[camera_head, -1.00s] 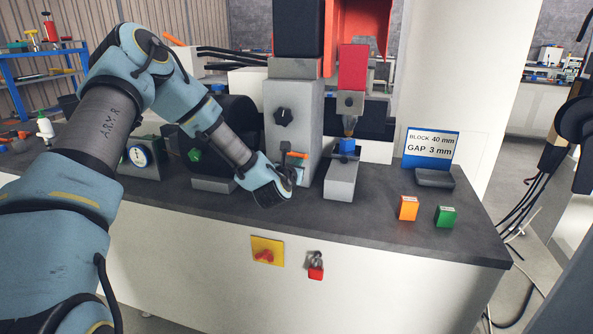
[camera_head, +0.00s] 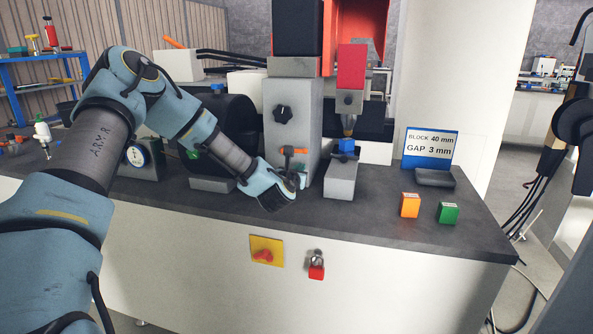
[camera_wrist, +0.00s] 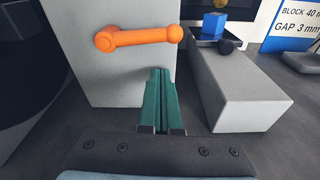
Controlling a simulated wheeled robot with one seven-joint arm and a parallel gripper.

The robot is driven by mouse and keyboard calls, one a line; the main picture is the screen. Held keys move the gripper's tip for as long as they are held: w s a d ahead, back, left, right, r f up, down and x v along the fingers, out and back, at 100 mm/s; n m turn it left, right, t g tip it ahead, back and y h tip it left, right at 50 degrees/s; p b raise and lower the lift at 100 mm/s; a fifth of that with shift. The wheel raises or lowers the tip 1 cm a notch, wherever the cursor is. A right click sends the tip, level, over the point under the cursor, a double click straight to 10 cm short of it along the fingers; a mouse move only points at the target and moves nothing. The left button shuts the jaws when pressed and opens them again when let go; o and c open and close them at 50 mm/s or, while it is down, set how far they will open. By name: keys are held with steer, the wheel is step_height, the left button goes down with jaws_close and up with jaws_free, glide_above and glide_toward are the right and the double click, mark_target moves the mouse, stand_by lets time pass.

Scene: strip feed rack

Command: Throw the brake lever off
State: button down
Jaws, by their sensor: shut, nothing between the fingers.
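An orange lever (camera_wrist: 142,37) is mounted on the front face of a grey machine column (camera_wrist: 85,75). In the wrist view it lies roughly level, with a round knob at its right end. It also shows small in the head view (camera_head: 293,151). I take it for the brake lever, though no label shows. My gripper (camera_wrist: 161,72) has green fingers closed together with nothing between them. The fingertips appear just below the lever's knob end in the wrist view. I cannot tell whether they touch it. In the head view, my wrist hides most of my gripper (camera_head: 298,180).
A grey block (camera_head: 340,180) stands right of the column. A sign (camera_head: 431,149) reads block 40 mm, gap 3 mm. Orange (camera_head: 410,205) and green (camera_head: 447,213) blocks sit on the dark bench top (camera_head: 375,215). A black roll (camera_head: 235,125) stands left of the column.

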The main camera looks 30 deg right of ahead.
steer(key=b+v, duration=0.1)
steer(key=v, duration=0.9)
steer(key=shift+w+a+f+b, duration=0.1)
steer(key=shift+w+f+b, duration=0.1)
steer(key=shift+b, duration=0.15)
